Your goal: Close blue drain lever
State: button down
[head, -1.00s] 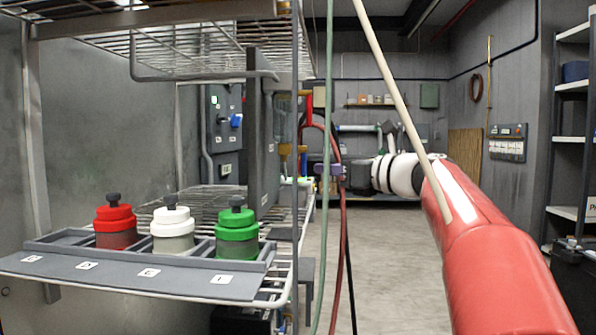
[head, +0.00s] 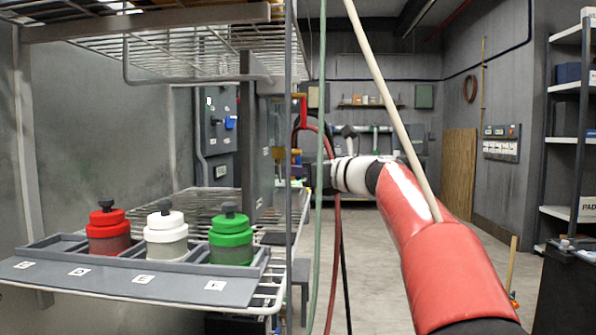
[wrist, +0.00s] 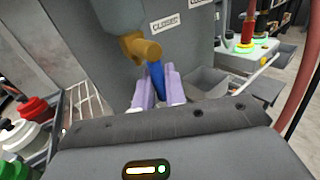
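The blue drain lever (wrist: 156,78) hangs from a brass valve (wrist: 140,47) under a grey hopper-like body in the wrist view. My gripper (wrist: 158,90) has its two pale lavender fingers on either side of the lever, one left and one right. The lever lies between them; whether they press on it I cannot tell. A white label reading CLOSED (wrist: 168,23) is on the grey surface beyond the valve. In the head view my arm reaches forward, and the fingers are not clear behind the shelf post and hoses.
A wire rack with a grey tray (head: 130,288) stands at the left, holding red (head: 108,230), white (head: 166,235) and green (head: 231,238) capped jars. A green hose (head: 320,190) and a red hose (head: 335,250) hang close to my arm. Shelving (head: 563,145) stands at the right.

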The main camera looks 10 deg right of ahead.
jog(key=shift+w+f+b, duration=0.1)
jog(key=shift+f+b, duration=0.05)
jog(key=shift+b, duration=0.2)
jog(key=shift+w+d+f+n+t+y+b, duration=0.15)
jog(key=shift+n+t+y+b, duration=0.15)
jog(key=shift+n+b, duration=0.35)
jog(key=w+r+n+g+y, duration=0.1)
jog(key=n+g+y, duration=0.1)
jog(key=n+y, duration=0.2)
jog(key=w+r+n+g+y+p, duration=0.1)
jog(key=n+y, duration=0.3)
jog(key=n, duration=0.7)
jog(key=w+d+r+n+g+y, duration=0.1)
jog(key=r+n+g+y, duration=0.1)
jog(key=n, duration=0.6)
jog(key=shift+r+g+y+p, duration=0.2)
jog(key=shift+g+y+p, duration=0.15)
jog(key=shift+g+y, duration=0.55)
jog(key=shift+a+n+g, duration=0.1)
jog(key=shift+n+g, duration=0.3)
jog(key=shift+n, duration=0.05)
